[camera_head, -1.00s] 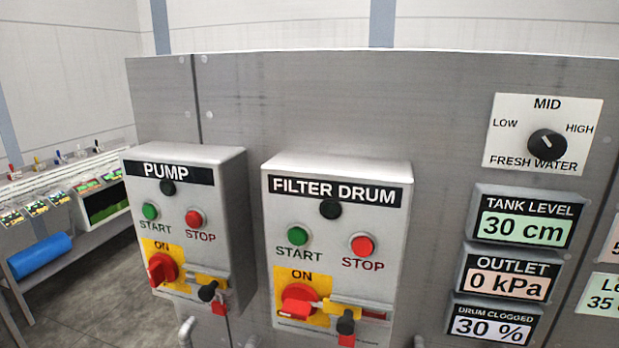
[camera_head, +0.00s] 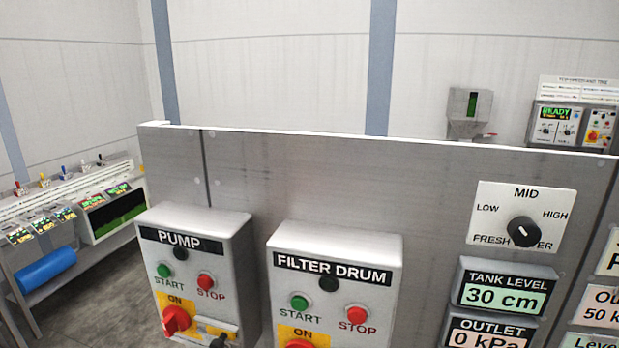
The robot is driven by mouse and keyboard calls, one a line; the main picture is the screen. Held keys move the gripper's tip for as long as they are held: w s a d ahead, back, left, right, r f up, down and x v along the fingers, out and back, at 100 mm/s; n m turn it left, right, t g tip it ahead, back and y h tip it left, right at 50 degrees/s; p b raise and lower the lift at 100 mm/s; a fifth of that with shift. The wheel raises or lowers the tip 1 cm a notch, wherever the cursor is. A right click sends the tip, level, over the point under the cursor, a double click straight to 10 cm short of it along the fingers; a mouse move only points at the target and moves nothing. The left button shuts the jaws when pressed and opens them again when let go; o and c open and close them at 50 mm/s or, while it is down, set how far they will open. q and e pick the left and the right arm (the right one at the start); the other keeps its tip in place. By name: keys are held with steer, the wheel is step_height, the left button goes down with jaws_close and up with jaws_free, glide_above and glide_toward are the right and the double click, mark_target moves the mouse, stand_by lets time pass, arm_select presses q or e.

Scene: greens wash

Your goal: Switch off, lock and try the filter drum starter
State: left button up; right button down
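The filter drum starter (camera_head: 334,258) is a grey box on the metal panel, in the lower middle of the head view. Its green START button (camera_head: 299,302) and red STOP button (camera_head: 356,315) show, with a dark unlit round lamp (camera_head: 328,284) between and above them. Only the top of its red rotary switch (camera_head: 300,344) shows at the bottom edge, on a yellow plate marked ON. The switch's handle direction and the lock parts below it are cut off by the frame. Neither of my grippers is in view.
The pump starter (camera_head: 200,226) stands left of it, with its own red switch (camera_head: 176,318). Right are a FRESH WATER knob (camera_head: 522,231) and the tank level display (camera_head: 506,287) reading 30 cm. A bench with a blue roll (camera_head: 45,270) stands far left.

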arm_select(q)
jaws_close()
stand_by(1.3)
